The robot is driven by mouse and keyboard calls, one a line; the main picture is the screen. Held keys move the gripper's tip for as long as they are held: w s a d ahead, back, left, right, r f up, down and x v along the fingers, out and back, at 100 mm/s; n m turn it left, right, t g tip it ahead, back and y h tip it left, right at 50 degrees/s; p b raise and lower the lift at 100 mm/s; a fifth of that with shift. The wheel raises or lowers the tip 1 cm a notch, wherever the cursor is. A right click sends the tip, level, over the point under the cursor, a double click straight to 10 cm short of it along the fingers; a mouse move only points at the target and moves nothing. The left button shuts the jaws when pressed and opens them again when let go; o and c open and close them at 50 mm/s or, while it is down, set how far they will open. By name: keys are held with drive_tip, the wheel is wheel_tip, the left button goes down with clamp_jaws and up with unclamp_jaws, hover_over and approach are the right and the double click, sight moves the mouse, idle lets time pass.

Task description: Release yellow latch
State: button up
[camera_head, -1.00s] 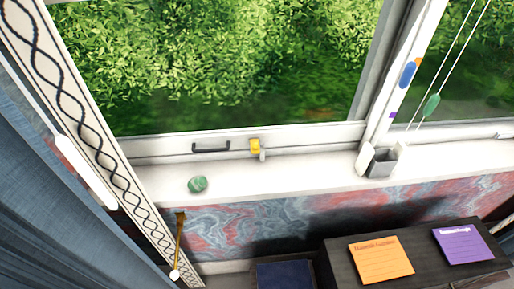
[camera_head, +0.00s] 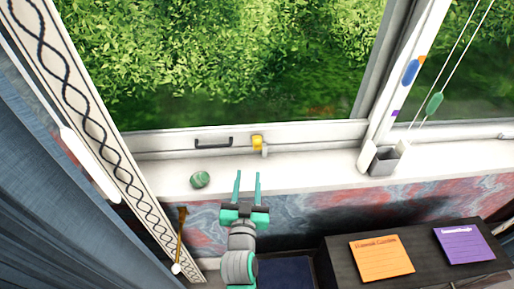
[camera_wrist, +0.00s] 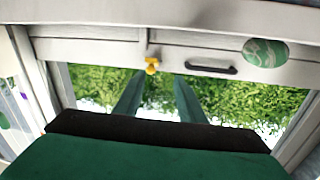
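The yellow latch (camera_head: 257,142) sits on the lower rail of the white window frame, just right of a dark handle (camera_head: 213,143). It also shows in the wrist view (camera_wrist: 152,65), where the picture is upside down, beyond and slightly left of my fingers. My gripper (camera_head: 247,178) is over the front of the white sill, below the latch in the head view. Its two teal fingers are apart with nothing between them, and they point toward the window. They are apart from the latch. In the wrist view my gripper (camera_wrist: 151,95) also shows its spread fingers.
A green marbled stone (camera_head: 200,179) lies on the sill (camera_head: 320,172) left of my gripper. A grey cup (camera_head: 383,162) stands on the sill at right. A dark cabinet with an orange note (camera_head: 381,259) and a purple note (camera_head: 465,246) is at lower right.

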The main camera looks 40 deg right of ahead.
sight(257, 146)
drive_tip(key=shift+w+d+r+h, duration=0.1)
drive_tip(key=shift+d+r+h, duration=0.1)
drive_tip(key=shift+d+r, duration=0.3)
drive_tip(key=shift+w+d+r+h, duration=0.1)
drive_tip(key=shift+d+r+h, duration=0.15)
drive_tip(key=shift+d, duration=0.35)
drive_tip(key=shift+w+d+m, duration=0.15)
drive_tip(key=shift+d+m, duration=0.1)
drive_tip(key=shift+m, duration=0.05)
drive_tip(key=x, duration=1)
drive_tip(key=shift+f, duration=0.15)
drive_tip(key=c, duration=0.8)
